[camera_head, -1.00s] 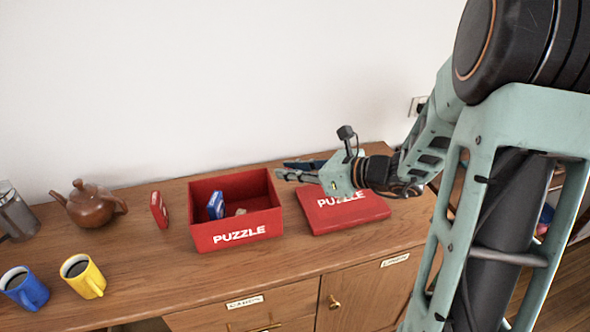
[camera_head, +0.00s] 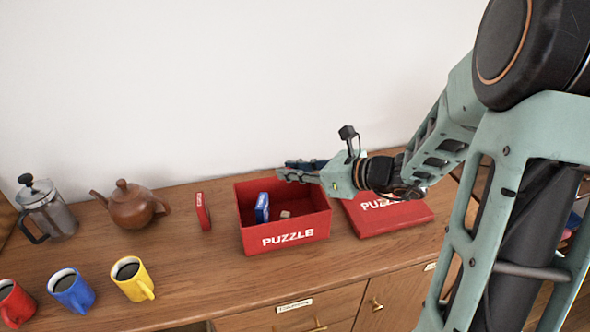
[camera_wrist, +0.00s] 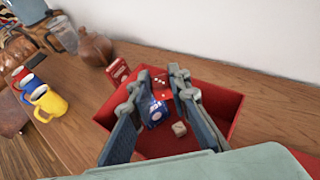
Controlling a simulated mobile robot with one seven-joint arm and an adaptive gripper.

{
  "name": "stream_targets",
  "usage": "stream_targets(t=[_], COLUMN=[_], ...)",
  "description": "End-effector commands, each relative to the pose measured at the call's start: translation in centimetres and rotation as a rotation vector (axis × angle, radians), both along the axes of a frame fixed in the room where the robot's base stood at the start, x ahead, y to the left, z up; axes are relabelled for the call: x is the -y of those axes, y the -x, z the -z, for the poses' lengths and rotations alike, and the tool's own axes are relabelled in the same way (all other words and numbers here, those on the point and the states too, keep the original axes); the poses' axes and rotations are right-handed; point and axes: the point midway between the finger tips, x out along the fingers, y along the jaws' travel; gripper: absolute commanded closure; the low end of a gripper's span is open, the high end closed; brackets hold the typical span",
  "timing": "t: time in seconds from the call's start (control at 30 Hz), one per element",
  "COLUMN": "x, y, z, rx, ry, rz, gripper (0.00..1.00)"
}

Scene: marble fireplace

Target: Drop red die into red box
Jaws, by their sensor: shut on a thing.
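The red box (camera_head: 287,237), marked PUZZLE, stands open on the wooden cabinet; its wall also shows in the wrist view (camera_wrist: 222,102). My gripper (camera_head: 284,170) is above the right back part of the box. In the wrist view, my gripper (camera_wrist: 161,77) is shut on the red die (camera_wrist: 160,82), which has white dots and sits between the fingertips. The head view does not show the die clearly. Inside the box are a blue card pack (camera_head: 262,208) and a beige die (camera_head: 285,214).
A red card pack (camera_head: 203,211) stands left of the box. The red lid (camera_head: 390,218) lies to its right. A teapot (camera_head: 130,205), a coffee press (camera_head: 47,209) and yellow (camera_head: 132,279), blue (camera_head: 72,290) and red (camera_head: 15,303) mugs stand further left. A wall is behind.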

Motion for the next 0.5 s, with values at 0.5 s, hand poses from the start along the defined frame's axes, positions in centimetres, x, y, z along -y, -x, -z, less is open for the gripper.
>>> stream_targets(t=[0.5], x=[-0.2], y=[0.1], z=[2.9], rx=[-0.002], ry=[0.000], rz=[-0.001], gripper=[0.94])
